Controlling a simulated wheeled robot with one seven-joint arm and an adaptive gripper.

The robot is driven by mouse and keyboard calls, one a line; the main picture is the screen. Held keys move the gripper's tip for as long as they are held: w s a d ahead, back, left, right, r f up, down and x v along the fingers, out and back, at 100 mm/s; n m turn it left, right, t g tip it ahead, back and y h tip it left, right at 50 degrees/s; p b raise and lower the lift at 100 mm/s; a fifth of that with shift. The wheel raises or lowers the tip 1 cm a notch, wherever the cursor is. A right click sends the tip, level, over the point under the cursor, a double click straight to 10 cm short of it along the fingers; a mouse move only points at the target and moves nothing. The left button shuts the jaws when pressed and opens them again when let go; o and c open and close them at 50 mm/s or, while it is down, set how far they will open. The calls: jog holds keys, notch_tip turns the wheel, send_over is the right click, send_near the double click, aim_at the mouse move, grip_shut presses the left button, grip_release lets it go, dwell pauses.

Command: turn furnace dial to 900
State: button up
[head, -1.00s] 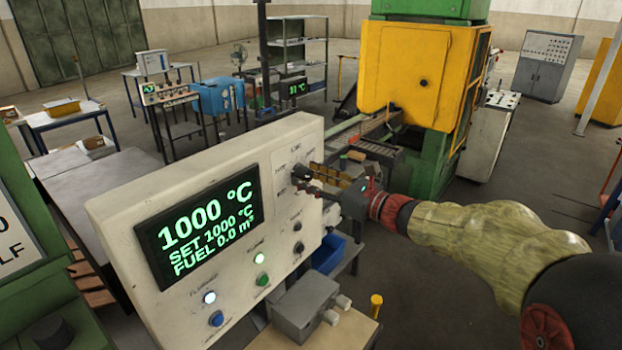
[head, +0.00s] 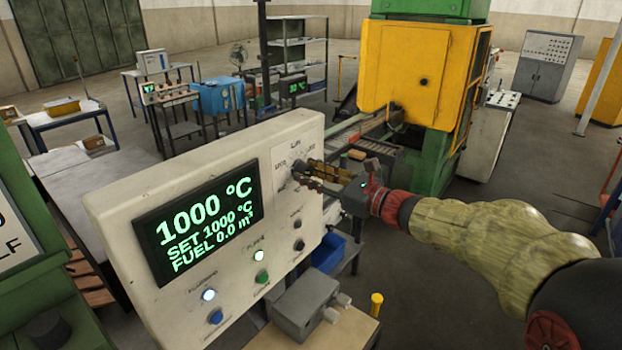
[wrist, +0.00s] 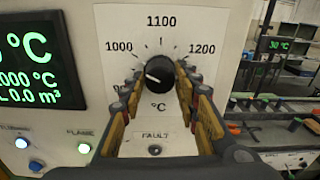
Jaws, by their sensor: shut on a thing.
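The furnace dial (wrist: 159,71) is a dark round knob with a white pointer line, on a white scale plate (wrist: 119,75) marked 1000, 1100 and 1200. A further label at the lower left is mostly hidden by a finger. The pointer line is at the knob's left side, tilted slightly downward. My gripper (wrist: 158,80) has its two fingers on either side of the dial, shut on it. In the head view my gripper (head: 304,172) meets the panel at the dial, which it partly covers. The display (head: 201,222) reads 1000 °C, SET 1000 °C, FUEL 0.0 m³.
Below the dial is a FAULT lamp (wrist: 154,150). Lit lamps and buttons, including a blue button (head: 215,317), line the panel's lower part. A grey box (head: 305,305) stands in front of the panel. A yellow-green machine (head: 420,75) stands behind.

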jog(key=n+b, duration=0.1)
jog(key=b, duration=0.1)
jog(key=n+b, duration=0.2)
jog(key=b, duration=0.1)
jog(key=shift+f, duration=0.25)
jog(key=n+b, duration=0.3)
jog(key=b, duration=0.2)
jog(key=shift+d+n+b, duration=0.1)
jog(key=shift+n+b, duration=0.2)
jog(key=shift+n, duration=0.1)
jog(key=n+b, duration=0.3)
jog(key=b, duration=0.1)
jog(key=shift+w+r, duration=0.1)
jog(key=shift+r+n+b, duration=0.15)
jog(key=shift+n+b, duration=0.55)
jog(key=shift+b, duration=0.25)
jog(key=shift+r, duration=0.15)
jog(key=o, duration=1.1)
jog(key=shift+o, duration=0.3)
